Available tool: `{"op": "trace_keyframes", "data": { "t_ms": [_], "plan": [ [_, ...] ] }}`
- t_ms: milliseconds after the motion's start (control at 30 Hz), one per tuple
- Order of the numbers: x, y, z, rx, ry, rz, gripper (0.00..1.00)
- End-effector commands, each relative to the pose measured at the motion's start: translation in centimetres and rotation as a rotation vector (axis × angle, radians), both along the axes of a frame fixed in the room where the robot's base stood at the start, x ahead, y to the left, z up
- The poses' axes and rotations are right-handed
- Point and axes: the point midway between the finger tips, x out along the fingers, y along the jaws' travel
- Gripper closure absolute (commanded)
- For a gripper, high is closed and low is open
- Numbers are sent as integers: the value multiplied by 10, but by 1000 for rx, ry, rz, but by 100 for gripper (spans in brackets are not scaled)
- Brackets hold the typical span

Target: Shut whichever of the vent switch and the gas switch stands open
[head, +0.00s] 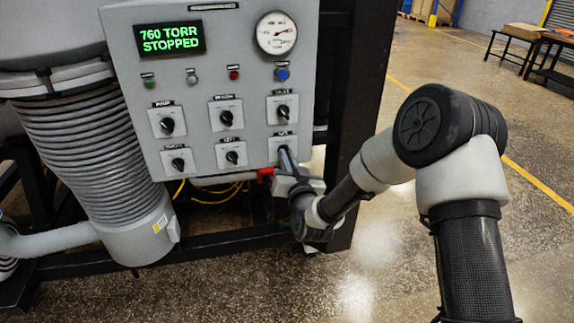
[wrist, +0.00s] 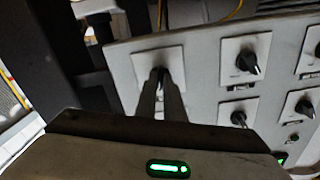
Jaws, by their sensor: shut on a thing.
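The grey control panel (head: 205,85) carries two rows of black rotary switches on white plates. My gripper (head: 285,157) is at the bottom-right switch (head: 282,142), its fingers shut on the knob and hiding most of it. In the wrist view, my gripper's fingers (wrist: 161,98) close around that same knob (wrist: 158,73), in front of its plate. The bottom-middle switch (head: 232,157), bottom-left switch (head: 178,163) and top-right switch (head: 282,112) stand free. The labels are too small to read, so I cannot tell which are vent and gas.
A green display (head: 170,38) reads 760 TORR STOPPED. A round gauge (head: 276,33) and several small buttons sit above the switches. A ribbed hose (head: 90,140) stands left of the panel; a black frame post (head: 352,100) stands right. Open floor (head: 400,245) lies at right.

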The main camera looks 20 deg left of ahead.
Motion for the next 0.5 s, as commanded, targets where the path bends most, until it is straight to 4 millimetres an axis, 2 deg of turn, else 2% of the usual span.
{"op": "trace_keyframes", "data": {
  "t_ms": [33,500],
  "plan": [
    [0,1,-6,-36,-26,2,100],
    [-1,1,-6,-410,-257,1,100]
  ]
}}
